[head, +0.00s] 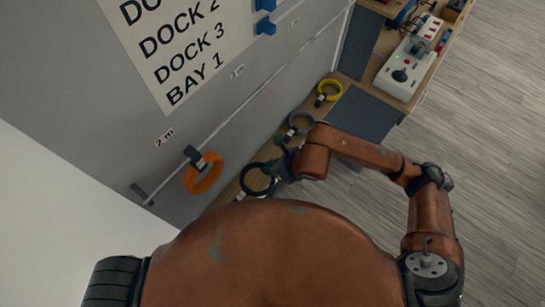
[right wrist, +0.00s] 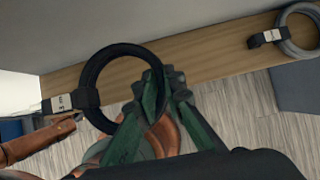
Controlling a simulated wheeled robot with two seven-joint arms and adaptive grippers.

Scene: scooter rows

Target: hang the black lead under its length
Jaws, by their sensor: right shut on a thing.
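The black lead (head: 257,179) is a coiled ring with a white-labelled tie. My right gripper (head: 283,166) is shut on the ring's right side, with green fingers in the right wrist view (right wrist: 163,85). The lead is held in front of the wall, over the wooden shelf. The grey wall panel has a rail with length labels: two read 2 m (head: 164,137), (head: 237,71), and one appears to read 1 m (head: 294,22). My left gripper is out of view.
An orange lead (head: 204,174) hangs from a dark peg (head: 193,154) at the rail's left. A grey lead (head: 301,122) and a yellow lead (head: 329,92) lie on the wooden shelf (head: 277,141). A white control box (head: 405,70) stands at the upper right.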

